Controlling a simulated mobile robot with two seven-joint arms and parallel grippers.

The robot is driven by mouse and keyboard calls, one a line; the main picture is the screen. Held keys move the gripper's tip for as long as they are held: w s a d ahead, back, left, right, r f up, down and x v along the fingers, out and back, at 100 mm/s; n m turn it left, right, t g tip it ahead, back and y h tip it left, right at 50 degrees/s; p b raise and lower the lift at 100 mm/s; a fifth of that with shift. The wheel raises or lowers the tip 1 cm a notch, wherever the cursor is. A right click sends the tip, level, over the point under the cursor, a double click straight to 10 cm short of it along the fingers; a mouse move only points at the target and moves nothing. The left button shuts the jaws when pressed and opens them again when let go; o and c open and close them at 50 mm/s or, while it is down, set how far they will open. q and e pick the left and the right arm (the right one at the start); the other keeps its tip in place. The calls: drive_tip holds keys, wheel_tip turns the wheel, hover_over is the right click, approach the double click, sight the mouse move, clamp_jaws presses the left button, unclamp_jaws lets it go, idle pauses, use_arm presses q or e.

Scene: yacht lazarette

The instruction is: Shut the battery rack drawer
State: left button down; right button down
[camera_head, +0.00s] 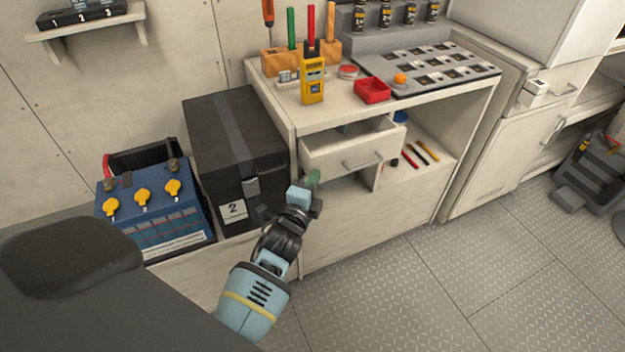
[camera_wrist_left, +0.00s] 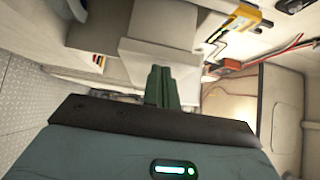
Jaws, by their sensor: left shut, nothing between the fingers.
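The drawer (camera_head: 335,154) is a pale box front with a grey bar handle (camera_head: 362,161), below the bench top. It stands pulled out, and its open inside shows behind the front. My left gripper (camera_head: 313,179), with green fingers, is shut and empty. In the head view it is just below and left of the drawer's front corner; I cannot tell whether it touches. In the left wrist view the shut fingers (camera_wrist_left: 158,85) lie in front of a pale box-like surface (camera_wrist_left: 160,52), which looks like the drawer. My right gripper is not in view.
A black box (camera_head: 232,150) marked 2 and a blue battery (camera_head: 155,205) stand left of the drawer. The bench top (camera_head: 330,112) holds a yellow meter (camera_head: 312,82) and a red tray (camera_head: 371,90). The floor (camera_head: 400,285) in front is clear.

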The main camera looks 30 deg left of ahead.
sight(301, 153)
use_arm(q)
drive_tip(key=w+a, duration=0.1)
drive_tip(key=a, duration=0.1)
drive_tip(key=w+a, duration=0.2)
drive_tip(key=w+a+b, duration=0.1)
drive_tip(key=w+a, duration=0.1)
drive_tip(key=shift+a, duration=0.5)
drive_tip(key=shift+r, duration=0.2)
